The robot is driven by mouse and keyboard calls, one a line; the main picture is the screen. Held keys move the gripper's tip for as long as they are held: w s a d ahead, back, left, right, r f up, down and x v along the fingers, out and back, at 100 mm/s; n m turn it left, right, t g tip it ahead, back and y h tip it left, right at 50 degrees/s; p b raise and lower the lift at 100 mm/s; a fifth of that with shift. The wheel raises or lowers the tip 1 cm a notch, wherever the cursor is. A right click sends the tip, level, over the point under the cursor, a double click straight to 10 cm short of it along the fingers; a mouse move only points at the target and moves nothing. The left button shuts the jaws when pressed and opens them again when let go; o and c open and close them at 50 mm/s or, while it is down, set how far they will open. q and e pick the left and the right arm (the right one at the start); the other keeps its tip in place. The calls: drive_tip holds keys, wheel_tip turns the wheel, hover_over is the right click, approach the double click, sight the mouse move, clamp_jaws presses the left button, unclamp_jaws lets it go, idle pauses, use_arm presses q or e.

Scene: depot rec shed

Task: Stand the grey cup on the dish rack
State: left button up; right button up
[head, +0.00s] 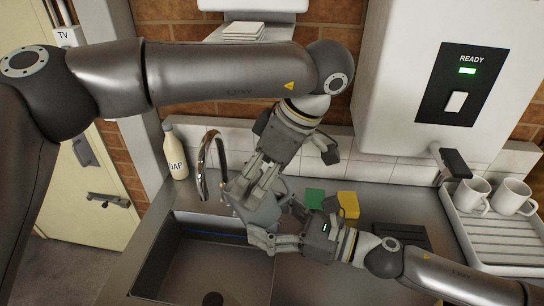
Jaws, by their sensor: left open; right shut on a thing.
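The grey cup (262,211) is above the right edge of the sink, partly hidden by my grippers. My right gripper (276,224) comes in from the lower right and is shut on the cup. My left gripper (254,187) reaches down from above, open, with its fingers close to the top of the cup; I cannot tell whether they touch it. The dish rack (468,240) is a pale ribbed tray at the right, with two white mugs (472,194) (513,197) at its back. Its front part is bare.
The sink (190,262) lies below the grippers, with a curved tap (204,160) and a soap bottle (176,152) behind. Green (314,198) and yellow (349,204) sponges and a dark ribbed item (402,235) lie on the counter. A wall heater (400,75) hangs above.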

use_arm(q)
drive_tip(key=shift+x, duration=2.05)
use_arm(e)
drive_tip(key=shift+r, duration=0.1)
use_arm(q)
drive_tip(key=shift+c, duration=0.2)
drive_tip(key=c, duration=1.2)
drive_tip(key=shift+c, duration=1.4)
use_arm(e)
drive_tip(key=o, duration=2.1)
drive_tip(key=shift+r, duration=0.1)
drive_tip(key=shift+o, duration=0.2)
